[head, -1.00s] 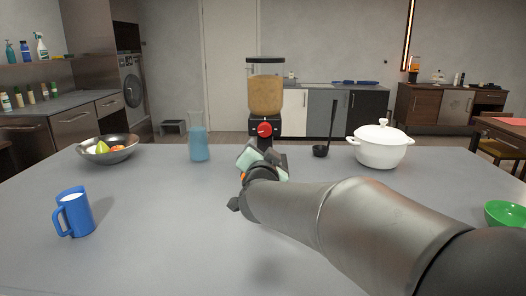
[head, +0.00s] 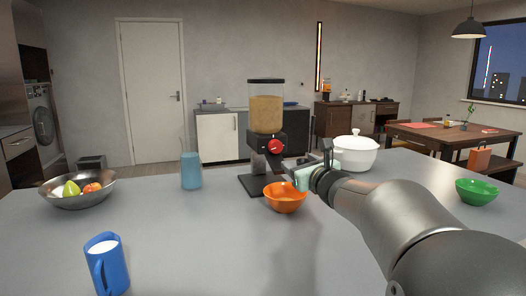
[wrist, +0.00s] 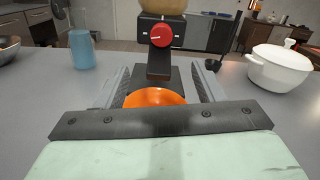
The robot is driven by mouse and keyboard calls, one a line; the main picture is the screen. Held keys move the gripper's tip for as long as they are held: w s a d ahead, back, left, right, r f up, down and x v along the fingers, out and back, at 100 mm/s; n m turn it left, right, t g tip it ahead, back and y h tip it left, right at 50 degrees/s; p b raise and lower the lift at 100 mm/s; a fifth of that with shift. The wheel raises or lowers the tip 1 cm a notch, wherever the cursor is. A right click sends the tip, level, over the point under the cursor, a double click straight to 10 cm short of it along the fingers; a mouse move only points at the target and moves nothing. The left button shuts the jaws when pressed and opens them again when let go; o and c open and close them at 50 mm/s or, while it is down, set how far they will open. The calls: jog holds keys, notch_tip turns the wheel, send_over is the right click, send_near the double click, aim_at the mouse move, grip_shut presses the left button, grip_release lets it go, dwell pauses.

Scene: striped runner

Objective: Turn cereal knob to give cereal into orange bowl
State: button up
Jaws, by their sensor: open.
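The cereal dispenser (head: 266,115) has a clear hopper of tan cereal above a black body on a dark base. Its round red cereal knob (head: 275,146) faces me and also shows in the wrist view (wrist: 162,35). The orange bowl (head: 284,199) stands upright on the table at the front of the base, below the body. In the wrist view its rim (wrist: 155,97) shows between my fingers, its near part hidden by my gripper. My gripper (head: 298,172) is open and empty, right of the dispenser's lower part and beside the bowl, apart from the knob.
A blue mug (head: 107,268) is front left, a green bowl (head: 477,193) far right. The front middle table is clear.

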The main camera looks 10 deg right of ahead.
aim_at(277, 146)
jog(key=p+x, duration=0.4)
jog(key=x, duration=1.3)
jog(key=shift+w+d, duration=0.1)
jog(key=shift+w, duration=0.15)
jog(key=c, duration=1)
